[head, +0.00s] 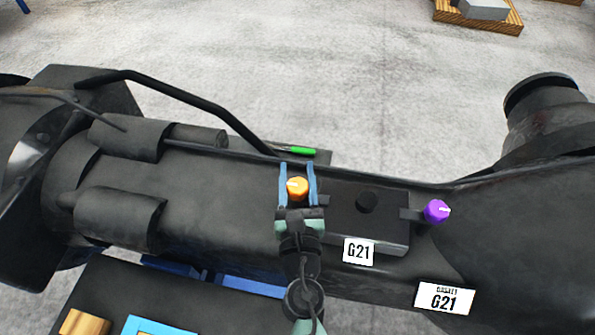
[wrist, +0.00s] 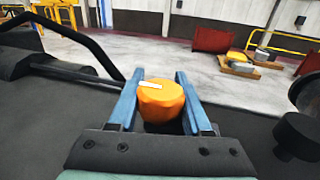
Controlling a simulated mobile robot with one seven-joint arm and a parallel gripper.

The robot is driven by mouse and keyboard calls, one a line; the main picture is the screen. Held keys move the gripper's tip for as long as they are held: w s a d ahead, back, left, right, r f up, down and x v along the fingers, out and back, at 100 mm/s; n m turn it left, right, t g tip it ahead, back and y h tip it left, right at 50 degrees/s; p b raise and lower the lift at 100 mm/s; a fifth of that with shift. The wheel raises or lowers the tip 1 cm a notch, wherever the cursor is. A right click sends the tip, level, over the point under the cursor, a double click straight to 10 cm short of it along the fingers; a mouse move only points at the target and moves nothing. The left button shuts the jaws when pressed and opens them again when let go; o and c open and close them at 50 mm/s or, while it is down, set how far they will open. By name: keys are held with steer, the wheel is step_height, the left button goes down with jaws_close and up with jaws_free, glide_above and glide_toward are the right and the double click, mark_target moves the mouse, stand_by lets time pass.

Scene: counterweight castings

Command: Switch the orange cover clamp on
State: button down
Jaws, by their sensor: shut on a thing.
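The orange cover clamp (head: 297,187) is a knob with a pale pointer mark, at the left end of a dark box (head: 340,205) on the large dark casting. My gripper (head: 297,180) has its two blue fingers on either side of the knob. In the wrist view the orange knob (wrist: 160,100) sits between the blue fingers (wrist: 160,95), and its pale mark points to the left and slightly up. My gripper is shut on it. The knob's lower part and base are hidden by my gripper.
G21 labels (head: 358,251) are near. A green-ended handle (head: 302,151) lies behind the gripper. A bent dark bar (head: 190,100) rises at left.

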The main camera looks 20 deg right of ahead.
steer(key=shift+c, duration=1.7)
jaws_free()
steer(key=b+v, duration=0.4)
steer(key=v, duration=0.8)
steer(key=shift+w+f, duration=0.1)
steer(key=shift+f, duration=0.05)
steer(key=shift+s+a+b, duration=0.2)
steer(key=shift+s+b, duration=0.2)
steer(key=shift+s, duration=0.15)
steer(key=shift+w+r, duration=0.1)
steer(key=shift+r, duration=0.15)
